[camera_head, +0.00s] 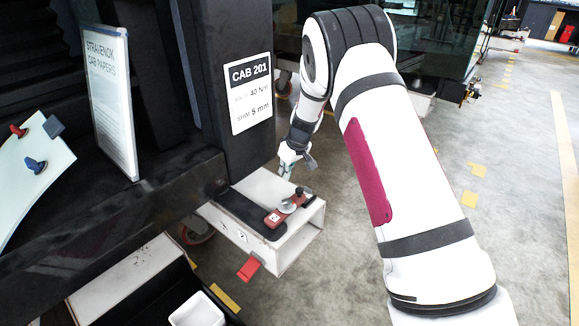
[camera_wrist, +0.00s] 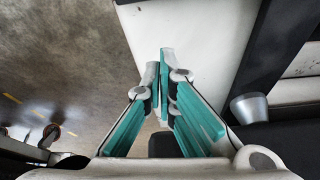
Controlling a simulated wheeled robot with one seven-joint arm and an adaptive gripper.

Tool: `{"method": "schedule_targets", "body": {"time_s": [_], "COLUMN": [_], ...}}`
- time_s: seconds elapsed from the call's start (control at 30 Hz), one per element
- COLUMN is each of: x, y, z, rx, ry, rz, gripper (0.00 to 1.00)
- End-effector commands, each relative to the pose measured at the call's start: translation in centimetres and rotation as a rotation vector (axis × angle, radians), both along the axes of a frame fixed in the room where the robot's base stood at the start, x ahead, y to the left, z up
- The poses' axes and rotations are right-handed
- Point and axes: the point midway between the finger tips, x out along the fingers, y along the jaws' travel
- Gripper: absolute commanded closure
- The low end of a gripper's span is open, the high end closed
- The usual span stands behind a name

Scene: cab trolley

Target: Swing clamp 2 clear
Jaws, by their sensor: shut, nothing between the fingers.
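A red tab (camera_head: 249,268) hangs at the beam's near lower edge. The dark cab post with a "CAB 201" sign (camera_head: 250,92) stands close left of my gripper. A grey cup-shaped part (camera_wrist: 250,107) is at the right in the wrist view. The floor (camera_head: 330,285) right of the beam is clear.

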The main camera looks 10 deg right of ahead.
Motion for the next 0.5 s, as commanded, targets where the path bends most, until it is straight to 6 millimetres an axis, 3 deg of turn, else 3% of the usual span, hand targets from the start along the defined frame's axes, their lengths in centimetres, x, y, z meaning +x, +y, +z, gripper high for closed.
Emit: {"method": "schedule_targets", "body": {"time_s": [0.2, 0.5], "x": [-2.5, -3.3], "y": [-1.5, -1.8], "z": [-0.3, -0.2], "rx": [0.000, 0.000], "ry": [0.000, 0.000], "rz": [-0.004, -0.002], "gripper": [1.00, 1.00]}}
